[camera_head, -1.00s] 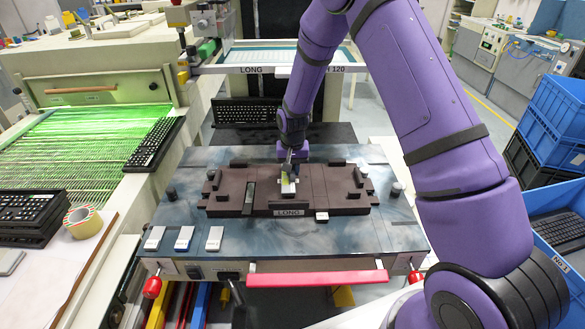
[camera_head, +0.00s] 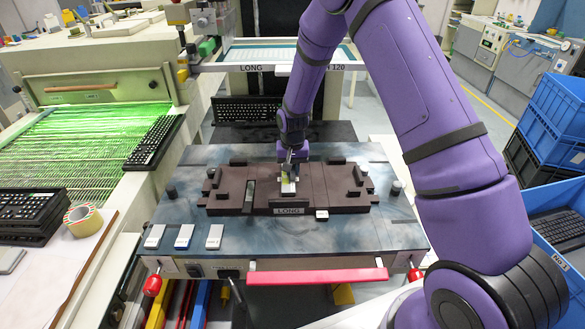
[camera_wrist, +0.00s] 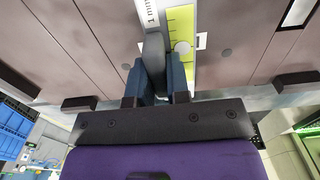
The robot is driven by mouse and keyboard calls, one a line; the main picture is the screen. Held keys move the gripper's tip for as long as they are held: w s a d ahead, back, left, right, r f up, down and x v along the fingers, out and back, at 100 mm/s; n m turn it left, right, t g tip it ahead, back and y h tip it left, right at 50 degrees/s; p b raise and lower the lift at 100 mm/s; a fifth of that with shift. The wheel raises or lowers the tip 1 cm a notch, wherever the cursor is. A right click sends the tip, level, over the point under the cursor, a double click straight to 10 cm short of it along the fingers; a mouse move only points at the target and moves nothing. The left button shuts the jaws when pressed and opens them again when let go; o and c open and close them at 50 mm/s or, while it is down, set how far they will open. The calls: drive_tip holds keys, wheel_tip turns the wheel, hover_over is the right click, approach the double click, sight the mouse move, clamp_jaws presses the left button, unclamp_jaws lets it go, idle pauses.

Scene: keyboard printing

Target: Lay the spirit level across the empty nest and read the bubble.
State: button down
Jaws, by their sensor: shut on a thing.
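The spirit level (camera_head: 288,187) shows in the head view as a small pale block with a yellow-green part, over the middle of the brown nest (camera_head: 235,202). In the wrist view, the level (camera_wrist: 181,22) has a yellow-green vial with dark tick lines, a pale round bubble and a "1 mm" label. My gripper (camera_head: 288,168) is above the nest and shut on the level. In the wrist view, my gripper's fingers (camera_wrist: 162,88) close on its dark grey grip and cover part of it. I cannot tell whether the level touches the nest, or the bubble's exact offset.
Raised blocks stand around the nest, with a "LONG" plate (camera_head: 289,211) in front. Keyboards (camera_head: 152,142) lie at left; blue crates (camera_head: 545,125) stand at right.

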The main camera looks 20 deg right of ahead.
sight(293, 167)
drive_tip(key=shift+f, duration=0.1)
drive_tip(key=c, duration=1)
unclamp_jaws()
drive_tip(key=shift+r, duration=3.55)
